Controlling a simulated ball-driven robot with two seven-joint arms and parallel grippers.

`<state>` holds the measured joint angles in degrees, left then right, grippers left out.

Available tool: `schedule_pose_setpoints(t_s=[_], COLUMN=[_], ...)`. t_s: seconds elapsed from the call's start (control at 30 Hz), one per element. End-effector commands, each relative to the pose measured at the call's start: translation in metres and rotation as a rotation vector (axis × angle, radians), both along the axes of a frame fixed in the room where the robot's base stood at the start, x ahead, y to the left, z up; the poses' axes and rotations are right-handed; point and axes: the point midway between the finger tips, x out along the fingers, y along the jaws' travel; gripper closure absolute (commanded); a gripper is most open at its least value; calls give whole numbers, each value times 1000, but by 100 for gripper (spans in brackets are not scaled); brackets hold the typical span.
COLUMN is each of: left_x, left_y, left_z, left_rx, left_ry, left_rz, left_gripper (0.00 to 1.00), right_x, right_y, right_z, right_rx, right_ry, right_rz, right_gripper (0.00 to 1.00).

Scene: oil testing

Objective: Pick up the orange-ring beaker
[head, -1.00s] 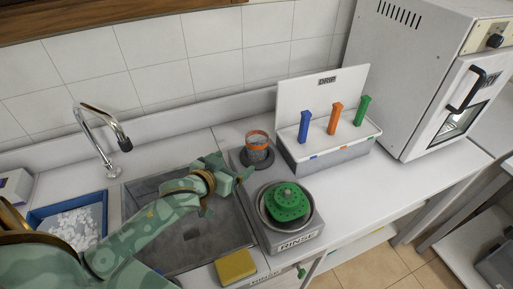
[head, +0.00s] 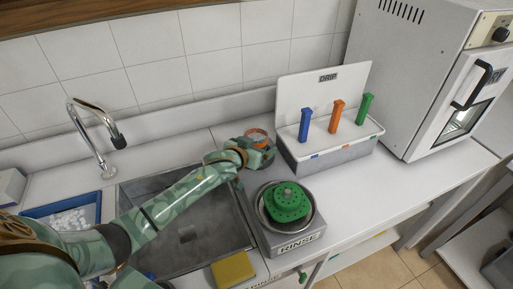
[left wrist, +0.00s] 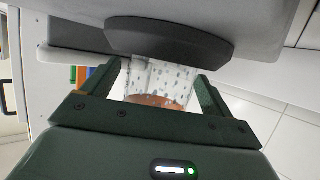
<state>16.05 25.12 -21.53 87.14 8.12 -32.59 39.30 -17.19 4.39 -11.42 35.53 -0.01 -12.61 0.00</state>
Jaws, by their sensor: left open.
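My left gripper (head: 258,148) is open, with one finger on each side of the beaker. In the left wrist view the fingers (left wrist: 158,85) appear to flank the glass; whether they touch it I cannot tell. My right gripper is not in view.
The drip box (head: 330,155) with blue, orange and green handles stands to the right. The sink (head: 190,250), faucet (head: 95,135) and yellow sponge (head: 233,268) are nearby.

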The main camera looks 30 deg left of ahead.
Motion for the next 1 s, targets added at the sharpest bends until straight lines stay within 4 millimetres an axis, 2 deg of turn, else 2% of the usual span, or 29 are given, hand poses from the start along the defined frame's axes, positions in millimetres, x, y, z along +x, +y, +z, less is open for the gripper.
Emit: schedule_pose_setpoints(t_s=[0.17,0.33,0.37,0.73,0.87,0.93,1.0], left_x=[0,0,0,0,0,0,-12], left_y=[0,0,0,0,0,0,-5], left_z=[1,1,1,7,22,37,52], left_rx=[0,-1,-1,-1,-3,-1,-4], left_ry=[0,0,0,-2,-4,-5,-5], left_rz=[0,-1,-1,-1,0,0,-3], left_gripper=[14,61,64,64,64,64,64], right_x=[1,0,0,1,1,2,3], right_y=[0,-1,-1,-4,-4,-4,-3], right_z=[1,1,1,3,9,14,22], right_rx=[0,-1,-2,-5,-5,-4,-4], right_ry=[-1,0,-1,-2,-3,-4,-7], right_rz=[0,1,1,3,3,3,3], right_gripper=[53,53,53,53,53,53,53])
